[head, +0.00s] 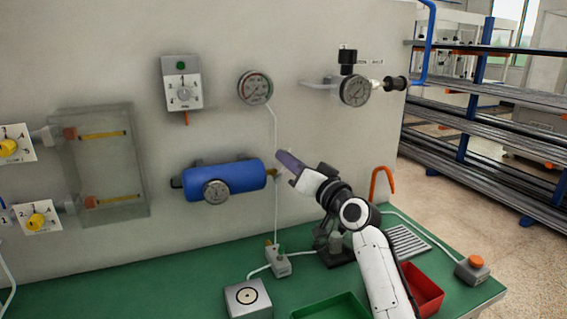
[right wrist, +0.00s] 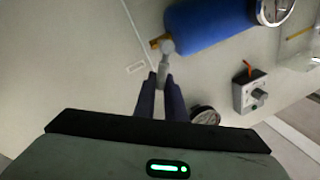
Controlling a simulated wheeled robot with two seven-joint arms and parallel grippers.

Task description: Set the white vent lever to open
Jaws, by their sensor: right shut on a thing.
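The blue tank (head: 225,178) is mounted on the wall panel, with a brass fitting at its right end. It also shows in the right wrist view (right wrist: 210,25). There the pale vent lever (right wrist: 166,48) sits at the brass fitting (right wrist: 156,42) and reaches between the fingertips of my right gripper (right wrist: 160,84). The gripper is shut on the lever's end. In the head view my right gripper (head: 284,158) is beside the tank's right end, and its fingers mostly hide the lever. My left gripper is out of view.
A gauge (head: 255,87) and a regulator (head: 354,89) are on the panel above. A thin white line (head: 275,125) runs down the panel. On the green bench (head: 190,285) stand a red bin (head: 424,290), a green tray (head: 330,306) and a button box (head: 472,270).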

